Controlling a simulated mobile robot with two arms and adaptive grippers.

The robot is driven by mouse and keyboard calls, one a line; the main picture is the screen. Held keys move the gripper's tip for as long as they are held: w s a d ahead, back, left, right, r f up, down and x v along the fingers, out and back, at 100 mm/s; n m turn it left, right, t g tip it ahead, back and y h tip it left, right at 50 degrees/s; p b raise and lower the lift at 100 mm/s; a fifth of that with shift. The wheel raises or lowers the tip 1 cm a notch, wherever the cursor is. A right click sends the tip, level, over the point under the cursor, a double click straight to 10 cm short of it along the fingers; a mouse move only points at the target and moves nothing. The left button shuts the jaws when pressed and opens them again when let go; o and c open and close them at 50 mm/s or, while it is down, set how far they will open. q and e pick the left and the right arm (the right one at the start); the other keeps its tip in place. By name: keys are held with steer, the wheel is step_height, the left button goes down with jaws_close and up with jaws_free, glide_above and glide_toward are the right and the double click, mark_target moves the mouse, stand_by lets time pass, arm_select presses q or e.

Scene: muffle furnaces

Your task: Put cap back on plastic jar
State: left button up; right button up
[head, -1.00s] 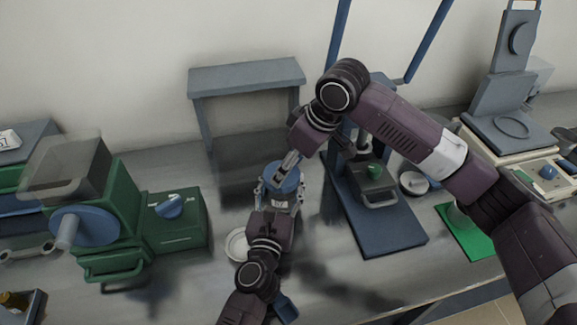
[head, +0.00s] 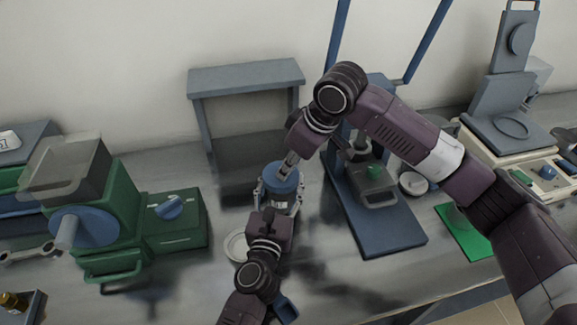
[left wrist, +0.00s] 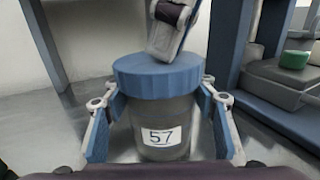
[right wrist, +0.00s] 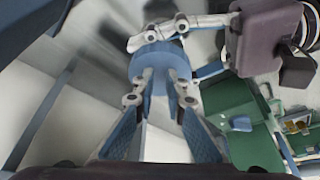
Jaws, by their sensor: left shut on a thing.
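A grey plastic jar (left wrist: 160,117) with a white label reading 57 stands upright on the bench. The blue cap (left wrist: 158,76) is on top of the jar and looks level; the threads are hidden. The cap also shows in the head view (head: 282,182). My left gripper (left wrist: 158,108) is shut on the jar, with one finger on each side. My right gripper (right wrist: 160,76) is directly above the cap, fingertips at its top face. Its fingertips look narrower apart than the cap, and I cannot tell whether they press on it.
A white dish (head: 236,247) lies left of the jar. A green machine (head: 130,205) stands further left. A blue press stand (head: 385,225) is close on the right, and a grey bench stand (head: 245,76) stands behind. Bench around the jar's front right is clear.

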arm_select(q)
steer(key=shift+d+r, duration=0.1)
arm_select(e)
steer(key=shift+f, duration=0.15)
steer(key=shift+v, duration=2.05)
arm_select(q)
steer(key=o, duration=1.8)
steer(key=shift+s, duration=0.55)
steer(key=s, duration=0.3)
steer(key=s+a, duration=0.1)
steer(key=s, duration=0.3)
steer(key=s+a, duration=0.1)
steer(key=s, duration=0.2)
steer(key=shift+s+a, duration=0.25)
steer(key=shift+s, duration=0.1)
steer(key=shift+s, duration=0.1)
arm_select(e)
steer(key=shift+s, duration=0.1)
